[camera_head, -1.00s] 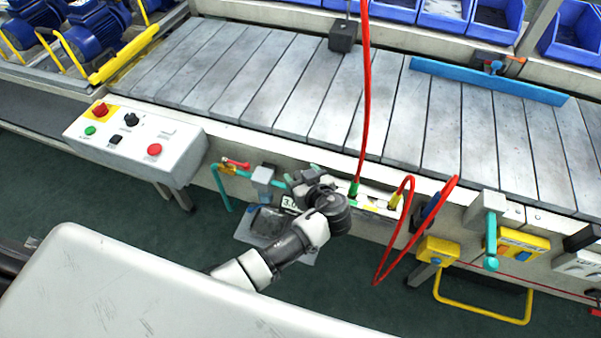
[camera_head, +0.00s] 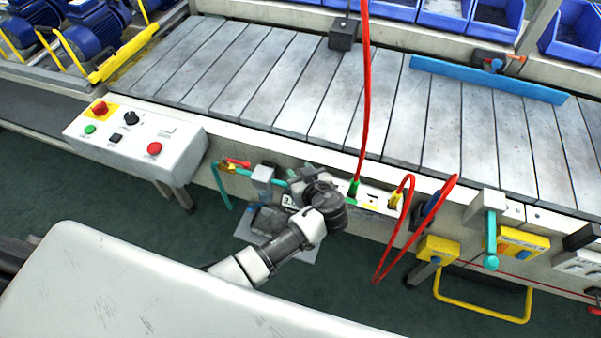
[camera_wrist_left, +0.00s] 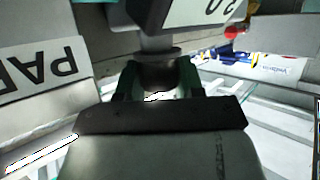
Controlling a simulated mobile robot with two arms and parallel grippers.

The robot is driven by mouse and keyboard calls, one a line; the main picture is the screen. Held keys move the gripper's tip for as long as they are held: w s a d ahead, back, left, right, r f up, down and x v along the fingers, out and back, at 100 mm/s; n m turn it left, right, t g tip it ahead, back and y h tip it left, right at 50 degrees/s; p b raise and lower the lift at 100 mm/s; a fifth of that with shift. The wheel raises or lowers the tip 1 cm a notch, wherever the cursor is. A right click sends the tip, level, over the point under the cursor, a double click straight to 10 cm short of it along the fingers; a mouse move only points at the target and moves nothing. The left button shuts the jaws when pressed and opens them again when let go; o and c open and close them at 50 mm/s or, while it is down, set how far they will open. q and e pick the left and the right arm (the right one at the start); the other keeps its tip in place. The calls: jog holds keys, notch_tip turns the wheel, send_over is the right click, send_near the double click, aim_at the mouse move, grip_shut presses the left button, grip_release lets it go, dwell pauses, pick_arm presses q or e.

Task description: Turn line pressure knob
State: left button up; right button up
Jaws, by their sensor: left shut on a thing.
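My left gripper (camera_head: 297,182) is at the front side of the conveyor, beside the teal pipe and the grey block on it. It also shows in the left wrist view (camera_wrist_left: 158,86), with its two dark green fingers closed around a dark round knob (camera_wrist_left: 158,70). The knob sits on a short grey stem below a dark unit with a white number display (camera_wrist_left: 200,12). In the head view the wrist hides the knob, and only part of the display (camera_head: 287,201) shows beside the gripper. My right gripper is in neither view.
A red hose (camera_head: 367,90) hangs just right of the gripper, and another red hose (camera_head: 381,270) loops farther right. The grey control box (camera_head: 135,140) stands to the left. The conveyor (camera_head: 290,85) is bare nearby.

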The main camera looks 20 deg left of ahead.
pick_arm(q)
jog(key=shift+m, duration=0.3)
jog(key=m+t+h, duration=0.2)
jog(key=h, duration=0.1)
jog(key=shift+a+m, duration=0.1)
jog(key=shift+m, duration=0.3)
jog(key=m+t+h, duration=0.1)
jog(key=m+h, duration=0.1)
jog(key=h, duration=0.1)
jog(key=shift+r+m, duration=0.1)
jog(key=shift+m, duration=0.2)
jog(key=m+h+p, duration=0.2)
jog(key=m+h, duration=0.1)
jog(key=h, duration=0.1)
jog(key=shift+r+t, duration=0.15)
jog(key=shift+t, duration=0.15)
jog(key=shift+m+h+p, duration=1.1)
jog(key=shift+m+h, duration=0.2)
jog(key=shift+h, duration=0.1)
jog(key=shift+f, duration=0.2)
jog(key=o, duration=0.9)
